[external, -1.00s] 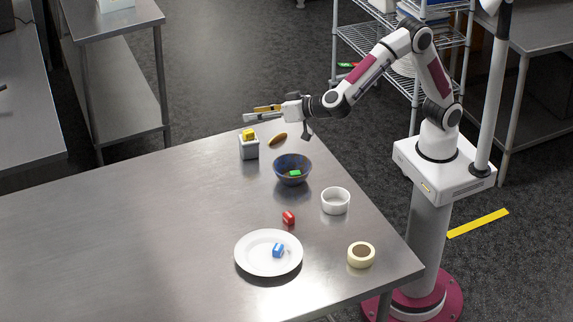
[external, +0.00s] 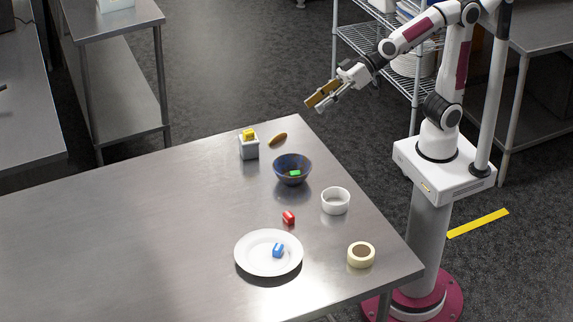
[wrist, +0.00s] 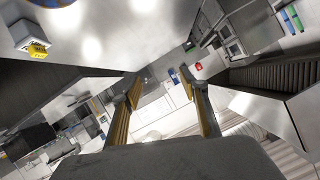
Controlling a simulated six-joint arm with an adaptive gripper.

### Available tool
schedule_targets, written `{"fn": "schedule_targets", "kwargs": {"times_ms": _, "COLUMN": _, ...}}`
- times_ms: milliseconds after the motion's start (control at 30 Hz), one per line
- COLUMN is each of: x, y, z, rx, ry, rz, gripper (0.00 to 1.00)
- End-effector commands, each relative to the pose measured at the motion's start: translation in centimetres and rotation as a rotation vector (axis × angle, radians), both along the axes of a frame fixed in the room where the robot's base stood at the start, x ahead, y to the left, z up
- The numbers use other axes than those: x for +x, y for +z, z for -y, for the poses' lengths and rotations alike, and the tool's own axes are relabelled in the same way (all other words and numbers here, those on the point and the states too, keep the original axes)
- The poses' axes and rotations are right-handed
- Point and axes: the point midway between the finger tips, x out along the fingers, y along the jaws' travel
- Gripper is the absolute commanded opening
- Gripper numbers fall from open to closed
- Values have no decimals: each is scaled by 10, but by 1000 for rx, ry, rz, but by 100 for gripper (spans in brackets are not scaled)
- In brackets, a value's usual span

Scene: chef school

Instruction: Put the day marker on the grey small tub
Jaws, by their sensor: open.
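The grey small tub (external: 249,152) stands upright near the far edge of the steel table. A small yellow block (external: 248,134) rests at its top; whether it sits on the rim or inside is hard to tell. Both show at the upper left of the wrist view, the tub (wrist: 30,27) with the yellow block (wrist: 38,50), which has dark marks. No block is readable by name as the day marker. My gripper (external: 314,108) is open and empty, raised beyond the table's far right edge, right of the tub and apart from it. Its fingers (wrist: 160,84) are spread in the wrist view.
A blue bowl (external: 292,162) holds a green block (external: 295,173). A red block (external: 288,217) lies on the table; a blue block (external: 278,250) lies on a white plate (external: 250,264). A white ramekin (external: 335,208), tape roll (external: 361,262) and brown oblong item (external: 278,139) stand nearby. The table's left is clear.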

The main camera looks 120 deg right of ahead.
Motion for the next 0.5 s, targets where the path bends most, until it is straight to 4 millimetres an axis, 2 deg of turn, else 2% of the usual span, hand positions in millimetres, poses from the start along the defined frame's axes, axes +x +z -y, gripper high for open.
{"fn": "schedule_targets", "kwargs": {"times_ms": 33, "x": -15, "y": -2, "z": -3, "rx": -9, "ry": 27, "rz": -19, "gripper": 44}}
{"fn": "schedule_targets", "kwargs": {"times_ms": 267, "x": -87, "y": -32, "z": -11, "rx": -70, "ry": 134, "rz": -156, "gripper": 44}}
{"fn": "schedule_targets", "kwargs": {"times_ms": 500, "x": -168, "y": -74, "z": 0, "rx": -155, "ry": 186, "rz": -328, "gripper": 44}}
